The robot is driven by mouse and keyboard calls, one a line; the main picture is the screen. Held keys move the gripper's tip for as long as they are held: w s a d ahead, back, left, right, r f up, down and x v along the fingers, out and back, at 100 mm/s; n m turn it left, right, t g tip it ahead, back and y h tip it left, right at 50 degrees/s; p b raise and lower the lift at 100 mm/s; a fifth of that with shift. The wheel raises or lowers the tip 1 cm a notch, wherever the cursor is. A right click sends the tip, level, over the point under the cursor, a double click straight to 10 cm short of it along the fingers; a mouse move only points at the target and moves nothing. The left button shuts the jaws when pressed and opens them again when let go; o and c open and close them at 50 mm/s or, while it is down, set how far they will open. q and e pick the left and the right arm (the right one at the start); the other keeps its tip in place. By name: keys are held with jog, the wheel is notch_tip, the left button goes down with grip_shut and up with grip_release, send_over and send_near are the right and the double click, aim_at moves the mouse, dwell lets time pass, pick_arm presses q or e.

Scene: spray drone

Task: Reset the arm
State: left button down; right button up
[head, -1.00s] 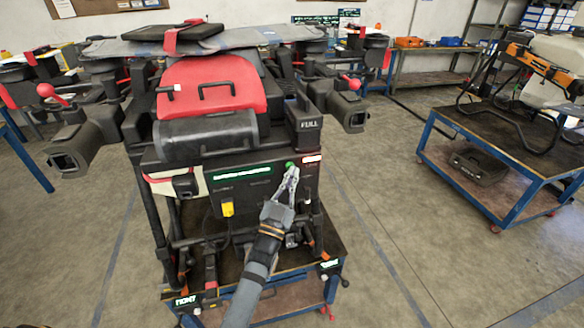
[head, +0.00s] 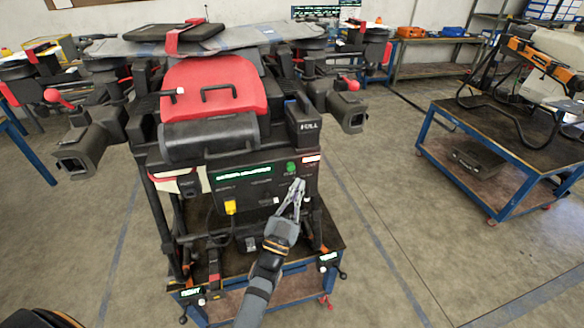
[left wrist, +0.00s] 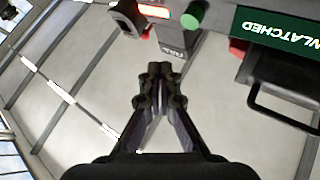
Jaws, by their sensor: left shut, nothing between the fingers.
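My left gripper (head: 297,186) is shut and empty in front of the spray drone's dark front panel (head: 265,187). Its fingertips are just below and right of the round green button (head: 291,168), apart from it in the head view. In the left wrist view the closed fingers (left wrist: 160,72) point toward the drone, with the green button (left wrist: 192,14) beyond them and a green display (left wrist: 282,32) reading in part "NLATCHED" at right. The red-topped drone (head: 222,85) stands on a blue cart (head: 270,302). My right gripper is out of view.
A blue-framed cart (head: 470,185) with a white tank and black tube frame stands at right. A workbench (head: 430,68) with orange and blue cases is at the back. Black nozzle units (head: 88,150) stick out beside the drone. The floor between the carts is clear.

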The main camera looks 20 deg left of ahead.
pick_arm(q)
jog(key=shift+s+d+f+n+y, duration=0.2)
jog(key=shift+f+n+y, duration=0.2)
jog(key=shift+n, duration=0.1)
